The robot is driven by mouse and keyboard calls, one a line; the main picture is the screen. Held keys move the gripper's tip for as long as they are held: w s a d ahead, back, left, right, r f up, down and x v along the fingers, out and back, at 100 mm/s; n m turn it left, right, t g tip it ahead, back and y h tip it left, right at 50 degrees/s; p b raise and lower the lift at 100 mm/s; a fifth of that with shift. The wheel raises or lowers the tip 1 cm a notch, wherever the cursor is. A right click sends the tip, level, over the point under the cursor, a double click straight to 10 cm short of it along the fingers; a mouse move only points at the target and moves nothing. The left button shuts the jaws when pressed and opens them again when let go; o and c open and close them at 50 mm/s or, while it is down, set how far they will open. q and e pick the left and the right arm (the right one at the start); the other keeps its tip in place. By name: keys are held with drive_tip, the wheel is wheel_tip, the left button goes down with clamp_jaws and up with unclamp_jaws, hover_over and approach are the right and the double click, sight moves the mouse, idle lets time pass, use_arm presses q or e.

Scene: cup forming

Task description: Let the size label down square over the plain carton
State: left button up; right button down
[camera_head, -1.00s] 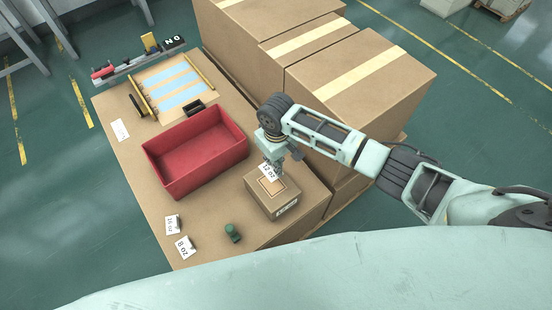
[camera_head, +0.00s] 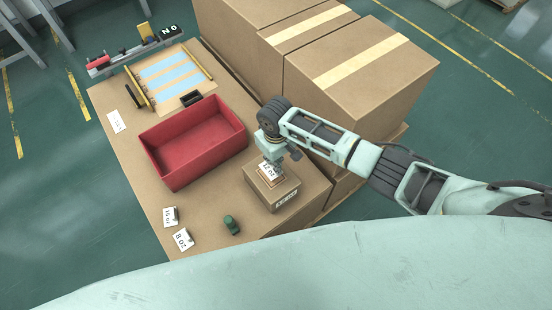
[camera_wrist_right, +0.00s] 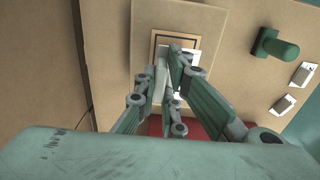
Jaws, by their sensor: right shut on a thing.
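The brown carton (camera_head: 287,187) stands near the table's front right corner. Its top has a darker outlined rectangle, which shows in the wrist view (camera_wrist_right: 154,42). My right gripper (camera_head: 268,158) is right above the carton and shut on the white size label (camera_head: 270,171), which reads 12 oz. The label is over the outlined rectangle, low against the carton's top; I cannot tell if it touches. In the wrist view the fingers of my right gripper (camera_wrist_right: 171,75) cover much of the label (camera_wrist_right: 163,82). My left gripper is not in view.
A red bin (camera_head: 190,165) stands left of the carton. Labels reading 16 oz (camera_head: 170,217) and 8 oz (camera_head: 183,239) and a green stamp-like piece (camera_head: 231,225) lie at the front. Large boxes (camera_head: 365,75) stand behind on the right. A printing frame (camera_head: 172,78) is at the far left.

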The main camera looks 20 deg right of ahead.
drive_tip(key=shift+f+b, duration=1)
drive_tip(key=shift+f, duration=1)
drive_tip(key=shift+f, duration=0.15)
drive_tip(key=c, duration=1.8)
unclamp_jaws()
drive_tip(key=shift+o, duration=0.2)
drive_tip(key=shift+r, duration=0.2)
wheel_tip(320, 180, up, 12)
drive_tip(key=shift+f, duration=0.2)
